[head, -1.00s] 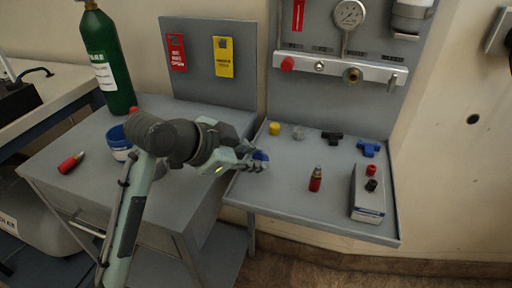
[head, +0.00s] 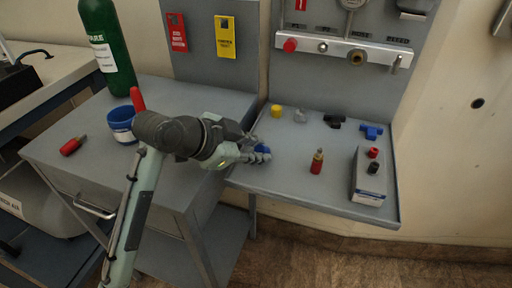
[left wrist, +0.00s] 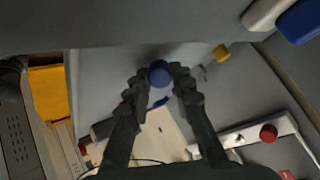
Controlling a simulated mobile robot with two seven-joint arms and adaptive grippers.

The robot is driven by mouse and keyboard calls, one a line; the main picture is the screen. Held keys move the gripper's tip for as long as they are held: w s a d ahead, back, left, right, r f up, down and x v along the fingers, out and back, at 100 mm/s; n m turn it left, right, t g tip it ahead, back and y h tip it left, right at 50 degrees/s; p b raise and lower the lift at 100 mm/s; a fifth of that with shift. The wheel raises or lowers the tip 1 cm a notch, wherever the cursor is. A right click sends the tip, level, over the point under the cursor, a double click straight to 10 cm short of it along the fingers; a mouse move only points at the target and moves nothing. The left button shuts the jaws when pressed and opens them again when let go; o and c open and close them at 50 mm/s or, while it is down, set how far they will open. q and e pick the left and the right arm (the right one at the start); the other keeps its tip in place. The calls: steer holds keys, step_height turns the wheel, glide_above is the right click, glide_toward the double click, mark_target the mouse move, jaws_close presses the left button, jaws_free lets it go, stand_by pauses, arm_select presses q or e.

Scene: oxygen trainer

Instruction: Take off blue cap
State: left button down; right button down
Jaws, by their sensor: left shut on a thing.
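My left gripper (head: 264,155) is over the left end of the grey shelf (head: 285,205). Its fingers are shut on the small blue cap (head: 262,148), which shows partly behind them. In the left wrist view the round blue cap (left wrist: 159,74) sits between the fingertips (left wrist: 160,78). The fingers hide its lower part in the head view. I cannot tell whether the cap touches the shelf. My right gripper is not in view.
On the shelf are a yellow cap (head: 277,111), a grey cap (head: 301,115), a black fitting (head: 335,121), a blue fitting (head: 371,131), a red bottle-like piece (head: 317,162) and a grey box (head: 369,182).

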arm_select(q)
steer(key=c, duration=1.3)
jaws_free()
steer(key=shift+o, duration=0.2)
steer(key=v, duration=1.2)
steer(key=shift+d, duration=0.1)
